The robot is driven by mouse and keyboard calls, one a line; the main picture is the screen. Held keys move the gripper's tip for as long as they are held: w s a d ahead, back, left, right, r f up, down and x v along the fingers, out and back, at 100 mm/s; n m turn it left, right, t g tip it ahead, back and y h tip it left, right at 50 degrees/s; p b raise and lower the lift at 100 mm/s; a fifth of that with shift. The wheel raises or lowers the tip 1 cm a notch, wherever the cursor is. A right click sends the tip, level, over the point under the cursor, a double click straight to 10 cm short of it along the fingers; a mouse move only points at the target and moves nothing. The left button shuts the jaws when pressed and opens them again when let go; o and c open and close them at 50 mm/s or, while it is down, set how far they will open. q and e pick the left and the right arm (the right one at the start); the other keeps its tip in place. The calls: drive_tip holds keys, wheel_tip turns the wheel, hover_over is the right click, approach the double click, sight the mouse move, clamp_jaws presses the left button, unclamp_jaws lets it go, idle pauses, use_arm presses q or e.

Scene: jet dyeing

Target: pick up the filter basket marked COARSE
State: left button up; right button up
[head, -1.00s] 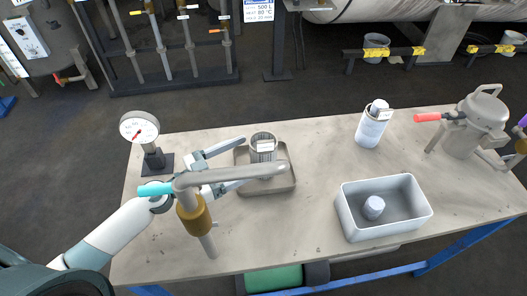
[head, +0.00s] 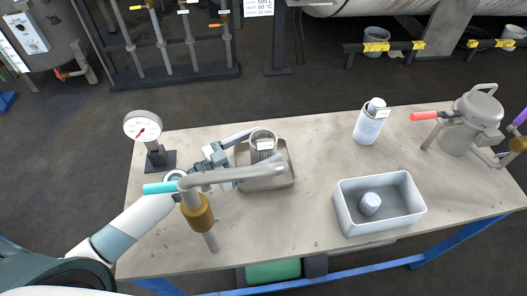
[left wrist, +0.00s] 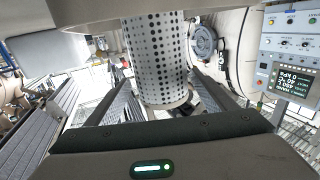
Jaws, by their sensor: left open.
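A grey perforated filter basket (head: 263,147) with a small white label stands upright in a shallow metal tray (head: 268,184). The label is too small to read. My left gripper (head: 246,157) is open at the left of the basket, its upper finger reaching along the basket's far left side. The faucet pipe partly hides its lower finger. In the left wrist view, the perforated wall of the basket (left wrist: 157,55) fills the space ahead, between the two open fingers. I cannot tell whether they touch it. My right gripper is not in view.
A faucet (head: 200,205) with a cyan handle arches over my left gripper and the tray. A gauge (head: 143,127) stands at left. A labelled canister (head: 368,125), a white bin (head: 347,219) holding a small cylinder (head: 370,203), and a metal pot (head: 471,122) are right.

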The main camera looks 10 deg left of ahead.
use_arm(q)
drive_tip(key=p+x, duration=0.2)
drive_tip(key=x, duration=0.1)
drive_tip(key=shift+w+d+r+p, duration=0.1)
drive_tip(key=shift+w+d+p, duration=0.05)
drive_tip(key=shift+w+p, duration=0.2)
drive_tip(key=shift+w+d+f, duration=0.25)
drive_tip(key=shift+w+d, duration=0.15)
drive_tip(key=shift+w, duration=0.05)
